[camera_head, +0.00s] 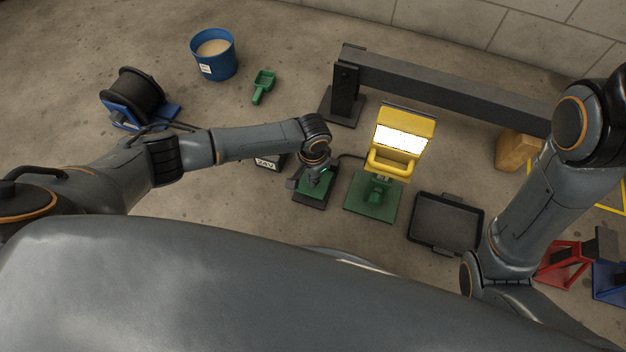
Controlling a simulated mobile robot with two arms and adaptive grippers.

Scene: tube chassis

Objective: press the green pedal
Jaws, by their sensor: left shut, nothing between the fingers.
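The green pedal (318,187) sits on a dark base on the floor, just left of the green plate of the yellow lamp. My left arm reaches in from the left, and its gripper (312,184) points down over the pedal. The left gripper is shut and empty and covers part of the pedal. I cannot tell whether its fingertips touch the pedal. My right arm is at the right side, and its gripper is not in view.
A lit yellow work lamp (394,165) stands on a green base (360,205). A black tray (447,197) lies to its right, and a dark beam (440,85) stands behind. A box marked 24V (268,163), a cable reel (134,95), a green scoop (263,86) and a blue bucket (214,66) are leftward.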

